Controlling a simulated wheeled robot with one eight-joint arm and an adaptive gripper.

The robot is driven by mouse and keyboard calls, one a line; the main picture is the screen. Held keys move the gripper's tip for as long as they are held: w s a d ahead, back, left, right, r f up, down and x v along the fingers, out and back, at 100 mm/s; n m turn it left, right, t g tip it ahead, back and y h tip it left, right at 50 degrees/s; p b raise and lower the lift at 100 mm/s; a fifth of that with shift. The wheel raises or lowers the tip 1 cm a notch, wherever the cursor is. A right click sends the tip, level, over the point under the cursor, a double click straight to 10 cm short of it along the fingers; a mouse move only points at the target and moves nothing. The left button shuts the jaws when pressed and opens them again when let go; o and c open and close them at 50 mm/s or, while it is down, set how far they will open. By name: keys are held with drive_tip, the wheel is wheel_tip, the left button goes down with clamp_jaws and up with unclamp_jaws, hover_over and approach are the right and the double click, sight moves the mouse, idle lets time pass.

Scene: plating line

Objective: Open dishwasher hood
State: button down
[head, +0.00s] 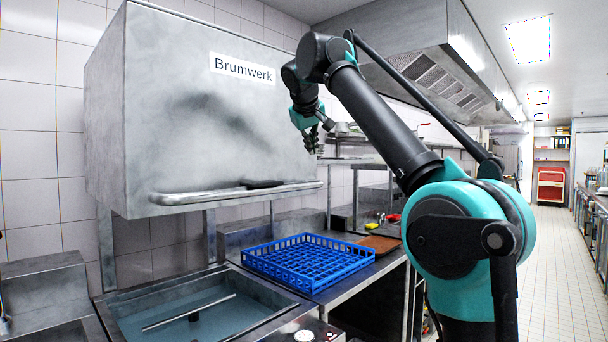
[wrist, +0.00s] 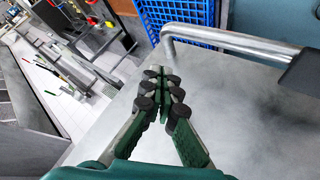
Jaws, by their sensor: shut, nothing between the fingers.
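The dishwasher hood (head: 150,110), a grey metal box marked Brumwerk, stands raised, with a clear gap between its lower edge and the wash basin (head: 215,318). A metal bar handle (head: 190,198) with a dark grip (head: 262,184) runs along its lower front. My gripper (head: 312,143) is to the right of the hood, above the handle's level, shut and empty. In the wrist view, my fingertips (wrist: 163,85) are together in front of the hood's grey face (wrist: 250,115). The handle bar (wrist: 225,38) and its dark grip (wrist: 302,72) lie beyond them, apart from the fingers.
A blue dish rack (head: 305,262) sits on the counter right of the basin. A brown tray (head: 380,243) and small coloured items lie farther back. An extraction canopy (head: 425,60) hangs over the back counter. The tiled aisle (head: 553,260) on the right is clear.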

drive_tip(key=x, duration=1)
drive_tip(key=shift+s+a+f, duration=0.1)
drive_tip(key=shift+s+f, duration=0.2)
drive_tip(key=shift+s, duration=0.05)
drive_tip(key=shift+w+d+f, duration=0.1)
drive_tip(key=shift+d+f, duration=0.15)
drive_tip(key=shift+f, duration=0.3)
drive_tip(key=shift+f, duration=2.6)
